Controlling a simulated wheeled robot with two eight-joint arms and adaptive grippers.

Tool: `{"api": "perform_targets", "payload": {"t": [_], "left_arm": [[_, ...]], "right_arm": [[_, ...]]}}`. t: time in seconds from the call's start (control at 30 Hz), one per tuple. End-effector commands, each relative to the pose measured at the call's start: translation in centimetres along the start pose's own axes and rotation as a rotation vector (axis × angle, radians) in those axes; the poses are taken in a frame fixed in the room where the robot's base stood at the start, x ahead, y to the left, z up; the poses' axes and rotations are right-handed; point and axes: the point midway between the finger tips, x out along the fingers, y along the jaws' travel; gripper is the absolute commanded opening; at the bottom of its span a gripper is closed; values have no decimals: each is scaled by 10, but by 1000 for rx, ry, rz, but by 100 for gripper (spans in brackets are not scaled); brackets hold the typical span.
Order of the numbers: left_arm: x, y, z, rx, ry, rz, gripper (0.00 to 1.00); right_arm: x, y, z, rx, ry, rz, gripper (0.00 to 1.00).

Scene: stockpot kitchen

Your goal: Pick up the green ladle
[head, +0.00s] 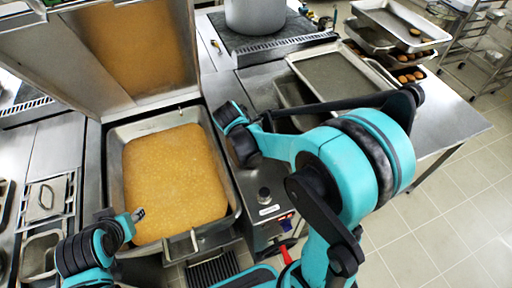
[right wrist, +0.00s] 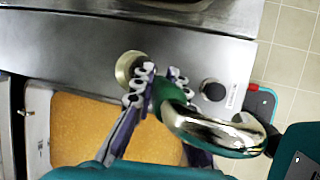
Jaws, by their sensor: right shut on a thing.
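The green ladle (right wrist: 165,92) is between the fingertips of my right gripper (right wrist: 158,82) in the right wrist view. My right gripper is shut on its green part. A shiny curved metal part runs from there toward the lower right. The ladle is over the steel counter beside the pan. In the head view my right gripper (head: 243,135) is above the counter, right of the pan, and I cannot make out the ladle there. My left gripper (head: 138,214) is over the pan's lower left edge. Its fingers are too small to judge.
A large open tilting pan (head: 233,190) holds an orange-brown food, with its lid (head: 50,50) raised. A grey stockpot (head: 255,15) stands on the stove behind. A tray (head: 340,75) lies on the right counter. A black knob (head: 265,195) is on the counter's front part.

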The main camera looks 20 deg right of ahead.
Motion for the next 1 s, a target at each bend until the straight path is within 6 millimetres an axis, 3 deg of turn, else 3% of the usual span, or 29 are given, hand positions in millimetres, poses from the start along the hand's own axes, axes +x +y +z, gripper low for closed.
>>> {"api": "perform_targets", "payload": {"t": [0.1, 0.4, 0.6, 0.8, 1.0], "left_arm": [[-6, 0, -5, 0, 0, 0, 40], [-15, 0, -11, 0, 0, 0, 40], [-20, 0, -14, 0, 0, 0, 40], [-21, 0, -15, 0, 0, 0, 40], [-21, 0, -15, 0, 0, 0, 40]], "right_arm": [[-24, 6, 10, 0, 0, 0, 0], [-48, -29, 75, 5, -2, 0, 0], [-59, -45, 105, 4, -1, 0, 0], [-65, -53, 120, 2, 0, 0, 0], [-66, -54, 122, 0, 0, 0, 0]]}}
